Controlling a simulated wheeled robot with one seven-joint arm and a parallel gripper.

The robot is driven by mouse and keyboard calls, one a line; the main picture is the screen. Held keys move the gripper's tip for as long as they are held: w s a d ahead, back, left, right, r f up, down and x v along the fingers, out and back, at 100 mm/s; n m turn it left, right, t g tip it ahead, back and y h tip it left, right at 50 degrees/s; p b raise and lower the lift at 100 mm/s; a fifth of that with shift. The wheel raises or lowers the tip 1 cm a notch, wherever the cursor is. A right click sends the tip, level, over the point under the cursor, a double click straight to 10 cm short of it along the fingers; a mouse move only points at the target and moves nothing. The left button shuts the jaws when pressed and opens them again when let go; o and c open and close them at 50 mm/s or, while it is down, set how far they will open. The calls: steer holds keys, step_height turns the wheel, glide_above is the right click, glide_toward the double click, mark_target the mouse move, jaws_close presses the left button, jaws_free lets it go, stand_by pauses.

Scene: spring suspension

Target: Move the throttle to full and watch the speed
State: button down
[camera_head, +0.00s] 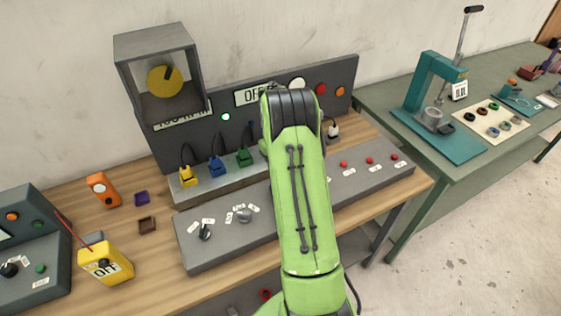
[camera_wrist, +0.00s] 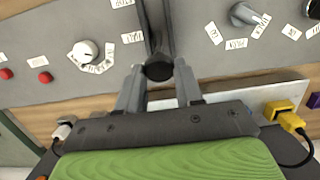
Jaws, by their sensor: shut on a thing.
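In the wrist view my gripper (camera_wrist: 158,78) has its two fingers on either side of a dark round throttle knob (camera_wrist: 158,69) and is shut on it. The knob sits at the lower end, in that picture, of a dark slot (camera_wrist: 158,25) in the grey control panel (camera_wrist: 205,70). In the head view my green arm reaches over the panel (camera_head: 205,257) and hides the gripper and throttle. A grey housing with a yellow disc (camera_head: 165,81) and black pointer stands at the back.
Dark knobs (camera_head: 205,232), red buttons (camera_head: 369,160) and a white knob (camera_wrist: 85,51) flank the throttle. Yellow (camera_head: 188,178), blue (camera_head: 217,167) and green (camera_head: 244,157) plugs stand behind the panel. A yellow meter (camera_head: 106,264) reads OFF at left. A green table (camera_head: 425,190) stands right.

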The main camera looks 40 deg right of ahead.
steer(key=w, duration=0.1)
steer(key=w+f, duration=0.1)
steer(key=w+d, duration=0.1)
steer(key=shift+w+f, duration=0.1)
steer(key=shift+f, duration=0.05)
steer(key=shift+a+f, duration=0.1)
stand_by(0.4)
steer(key=c, duration=1.2)
jaws_free()
steer(key=o, duration=0.5)
steer(key=shift+w+f, duration=0.25)
steer(key=shift+w, duration=0.2)
steer(key=shift+c, duration=0.2)
step_height(320, 180, up, 16)
steer(key=w+p, duration=0.1)
steer(key=p, duration=0.1)
steer(key=shift+w+d, duration=0.35)
steer(key=shift+d, duration=0.05)
steer(key=shift+f, duration=0.1)
